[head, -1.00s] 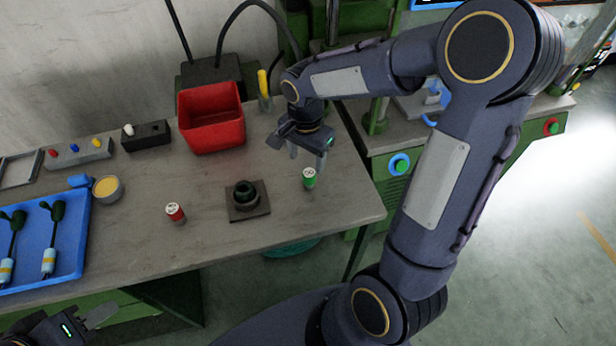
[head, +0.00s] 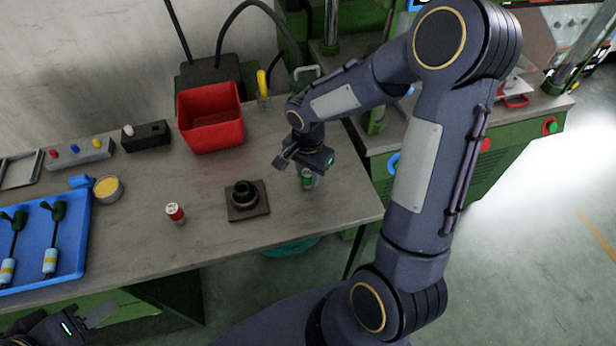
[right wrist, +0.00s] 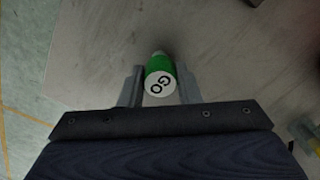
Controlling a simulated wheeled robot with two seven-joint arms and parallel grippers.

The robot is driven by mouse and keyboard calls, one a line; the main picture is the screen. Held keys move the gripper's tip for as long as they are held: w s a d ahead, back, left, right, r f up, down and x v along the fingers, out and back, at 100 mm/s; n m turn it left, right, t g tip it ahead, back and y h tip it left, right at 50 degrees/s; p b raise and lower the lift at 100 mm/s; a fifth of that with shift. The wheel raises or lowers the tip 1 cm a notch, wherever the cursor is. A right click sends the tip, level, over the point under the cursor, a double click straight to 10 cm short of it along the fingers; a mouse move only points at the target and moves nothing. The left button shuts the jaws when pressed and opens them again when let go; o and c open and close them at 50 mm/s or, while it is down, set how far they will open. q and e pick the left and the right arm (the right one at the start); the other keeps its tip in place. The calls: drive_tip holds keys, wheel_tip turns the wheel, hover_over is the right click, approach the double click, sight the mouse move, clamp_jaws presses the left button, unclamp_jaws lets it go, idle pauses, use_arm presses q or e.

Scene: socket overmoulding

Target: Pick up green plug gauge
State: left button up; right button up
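The green plug gauge (head: 307,178) stands upright near the right end of the grey workbench. In the right wrist view the gauge (right wrist: 160,78) shows its white top marked "GO" and its green side. My right gripper (head: 309,178) is lowered over it, with one finger on each side. In the right wrist view the fingers (right wrist: 160,88) lie very close to the gauge, and I cannot tell whether they press on it. My left gripper (head: 98,316) is at the lower left, away from the gauge, only partly in view.
A red bin (head: 211,120) is behind. A blue tray (head: 70,250) lies at the left. The bench's right edge is close to the gauge.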

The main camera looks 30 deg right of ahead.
drive_tip(key=c, duration=0.3)
drive_tip(key=shift+r, duration=0.15)
drive_tip(key=shift+c, duration=0.2)
